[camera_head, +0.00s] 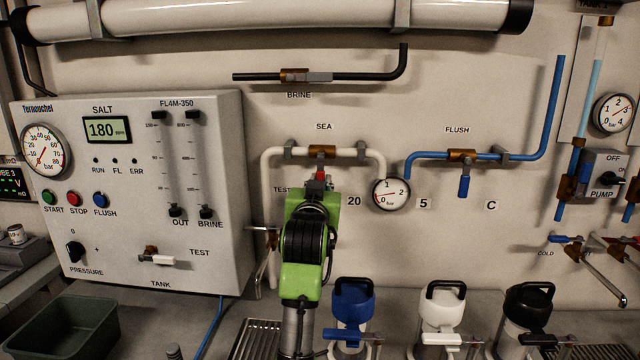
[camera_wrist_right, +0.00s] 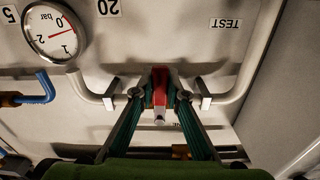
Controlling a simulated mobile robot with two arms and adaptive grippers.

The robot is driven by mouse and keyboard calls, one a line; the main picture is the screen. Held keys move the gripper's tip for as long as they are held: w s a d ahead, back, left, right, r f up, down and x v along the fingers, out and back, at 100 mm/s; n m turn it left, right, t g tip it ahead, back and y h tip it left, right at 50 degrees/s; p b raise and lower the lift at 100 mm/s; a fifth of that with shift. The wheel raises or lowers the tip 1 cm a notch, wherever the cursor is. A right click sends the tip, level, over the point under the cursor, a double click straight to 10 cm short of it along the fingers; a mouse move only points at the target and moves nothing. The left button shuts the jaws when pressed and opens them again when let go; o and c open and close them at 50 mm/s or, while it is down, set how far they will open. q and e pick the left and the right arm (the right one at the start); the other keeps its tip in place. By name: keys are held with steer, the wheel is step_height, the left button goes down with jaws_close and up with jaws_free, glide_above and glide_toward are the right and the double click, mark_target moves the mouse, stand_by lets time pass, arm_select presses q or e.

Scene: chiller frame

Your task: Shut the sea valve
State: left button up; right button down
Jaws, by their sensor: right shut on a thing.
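The sea valve has a brass body (camera_head: 322,152) on a white pipe under the SEA label. Its red handle (camera_head: 320,176) hangs down, crosswise to the level pipe. In the right wrist view the red handle (camera_wrist_right: 160,82) stands between the dark fingers of my right gripper (camera_wrist_right: 159,98). That gripper (camera_head: 318,187) is shut on the handle, and its green body hides the wall below the valve in the head view. My left gripper is not in view.
A pressure gauge (camera_head: 391,193) sits close right of the sea valve. The flush valve's blue handle (camera_head: 463,187) hangs down farther right. The brine valve handle (camera_head: 320,77) lies along its pipe above. The control cabinet (camera_head: 225,200) is at left; filter housings (camera_head: 352,305) stand below.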

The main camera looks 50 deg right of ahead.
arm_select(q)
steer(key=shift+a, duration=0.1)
arm_select(e)
steer(key=shift+w+a+r, duration=0.1)
steer(key=shift+w, duration=0.05)
steer(key=c, duration=2)
jaws_free()
steer(key=shift+c, duration=0.2)
steer(key=shift+o, duration=0.3)
steer(key=shift+w+a, duration=0.1)
steer(key=shift+w, duration=0.15)
steer(key=shift+s, duration=0.1)
steer(key=v, duration=0.7)
steer(key=shift+a, duration=0.15)
steer(key=shift+s, duration=0.1)
